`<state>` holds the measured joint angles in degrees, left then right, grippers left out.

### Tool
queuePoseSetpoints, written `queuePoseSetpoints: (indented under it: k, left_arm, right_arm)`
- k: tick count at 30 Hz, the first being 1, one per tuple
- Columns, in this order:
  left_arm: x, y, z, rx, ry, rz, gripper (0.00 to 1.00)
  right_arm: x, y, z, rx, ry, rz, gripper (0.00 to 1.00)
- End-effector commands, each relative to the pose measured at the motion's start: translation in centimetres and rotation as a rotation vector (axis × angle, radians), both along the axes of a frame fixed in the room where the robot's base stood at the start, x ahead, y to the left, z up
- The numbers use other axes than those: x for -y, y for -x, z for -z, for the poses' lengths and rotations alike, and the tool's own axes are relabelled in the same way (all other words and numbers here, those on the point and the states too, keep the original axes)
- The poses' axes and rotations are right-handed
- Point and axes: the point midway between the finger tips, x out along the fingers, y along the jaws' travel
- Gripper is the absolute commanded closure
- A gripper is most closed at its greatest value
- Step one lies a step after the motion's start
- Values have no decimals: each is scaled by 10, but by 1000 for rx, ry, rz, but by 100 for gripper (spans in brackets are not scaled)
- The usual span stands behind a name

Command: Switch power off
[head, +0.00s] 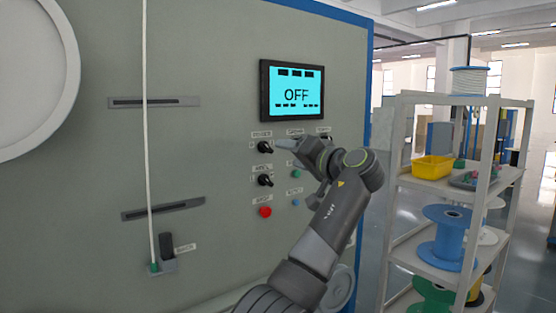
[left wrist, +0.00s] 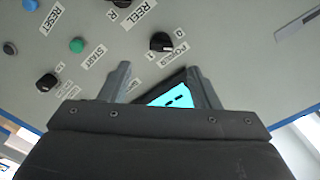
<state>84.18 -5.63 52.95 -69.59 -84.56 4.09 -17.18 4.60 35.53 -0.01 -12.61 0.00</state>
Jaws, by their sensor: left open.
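Contact with the knob does not show. My right gripper is out of view.
Another dark knob (head: 265,180) and a red button (head: 265,212) sit below. A green button (head: 297,174) and blue button (head: 295,202) are close to my arm. A shelf rack (head: 392,200) stands at the right. A white cable (head: 146,110) hangs at the left.

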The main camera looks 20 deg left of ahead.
Motion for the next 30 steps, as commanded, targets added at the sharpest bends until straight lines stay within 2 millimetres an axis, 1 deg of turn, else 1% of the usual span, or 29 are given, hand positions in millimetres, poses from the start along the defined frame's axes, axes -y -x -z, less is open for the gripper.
queuePoseSetpoints:
  k: [1, 6, 9, 12, 17, 26, 30]
  left_arm:
    - [13, 8, 3, 3, 1, 4, 44]
    - [41, 31, 2, 0, 1, 4, 44]
    - [53, 40, 2, 1, 1, 1, 44]
    - [61, 47, 1, 0, 0, 1, 44]
    - [66, 51, 0, 0, 0, 0, 44]
    - [66, 51, 0, 0, 1, -1, 44]
    - [66, 51, 0, 0, 0, 0, 44]
  right_arm:
    - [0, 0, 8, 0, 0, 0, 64]
    - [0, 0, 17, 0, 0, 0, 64]
    - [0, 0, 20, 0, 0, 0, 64]
    - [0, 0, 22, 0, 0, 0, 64]
    - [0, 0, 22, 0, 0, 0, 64]
    - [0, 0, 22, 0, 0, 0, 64]
    - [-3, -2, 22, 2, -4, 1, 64]
